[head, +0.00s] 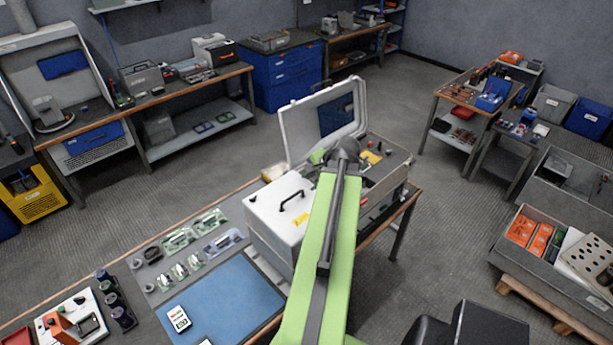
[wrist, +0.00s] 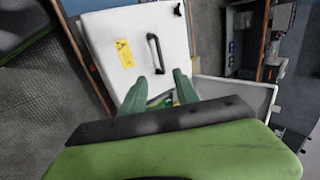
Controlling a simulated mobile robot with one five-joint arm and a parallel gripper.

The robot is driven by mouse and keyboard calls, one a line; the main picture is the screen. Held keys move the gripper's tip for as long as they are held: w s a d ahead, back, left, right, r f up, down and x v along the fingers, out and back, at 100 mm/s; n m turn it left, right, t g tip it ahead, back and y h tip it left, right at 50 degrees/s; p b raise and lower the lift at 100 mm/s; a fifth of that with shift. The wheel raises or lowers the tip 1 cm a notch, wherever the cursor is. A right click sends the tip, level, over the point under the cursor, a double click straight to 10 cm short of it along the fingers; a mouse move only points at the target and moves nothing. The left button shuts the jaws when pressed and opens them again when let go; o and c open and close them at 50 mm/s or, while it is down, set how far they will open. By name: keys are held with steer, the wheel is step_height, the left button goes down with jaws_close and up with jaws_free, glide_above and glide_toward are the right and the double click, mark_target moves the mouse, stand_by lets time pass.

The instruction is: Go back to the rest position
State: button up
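My gripper (wrist: 160,88) shows in the wrist view with its two green fingers spread apart. I see no object held between them, only a small patch of green and yellow behind. Beyond the fingers is a white panel with a black handle and a yellow warning label (wrist: 125,54). In the head view my green arm reaches forward over the workbench to a white cabinet (head: 268,215) with a black handle on top. The arm hides my fingertips there. Behind it stands an open raised lid (head: 296,130).
A blue mat (head: 235,295) lies on the near bench, with small bagged parts (head: 187,265) beside it. Other benches line the back wall, and a small table (head: 465,92) stands at right. Grey bins with orange boxes (head: 530,232) are at far right. Open floor lies between.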

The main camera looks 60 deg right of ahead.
steer(key=shift+s+r, duration=0.1)
steer(key=shift+s, duration=0.05)
steer(key=w+a+f+n+y+b, duration=0.15)
steer(key=w+a+f+b, duration=0.25)
steer(key=w+a, duration=0.5)
steer(key=w+a+f+n+y+b, duration=0.1)
steer(key=w+a+f+n+b, duration=0.25)
steer(key=w+a, duration=0.45)
steer(key=w+a+f+n+y+b, duration=0.1)
steer(key=w+a+f+n+b, duration=0.1)
steer(key=w+a+f+b, duration=0.5)
steer(key=w+a+f+n+g+b, duration=0.1)
steer(key=w+a+f+n+b, duration=0.15)
steer(key=a, duration=0.65)
steer(key=w+a+f+n+g+b, duration=0.1)
steer(key=w+a+f+n+b, duration=0.15)
steer(key=a, duration=0.65)
steer(key=w+a+f+n+g+b, duration=0.1)
steer(key=a+f+n+g, duration=0.2)
steer(key=a, duration=0.7)
steer(key=s+a+f+n+g+h+b, duration=0.1)
steer(key=s+a+f+n, duration=0.2)
steer(key=s+n, duration=0.2)
steer(key=shift+s+a+f+n+b, duration=0.2)
steer(key=shift+a+f+n+b, duration=0.15)
steer(key=shift+n, duration=0.45)
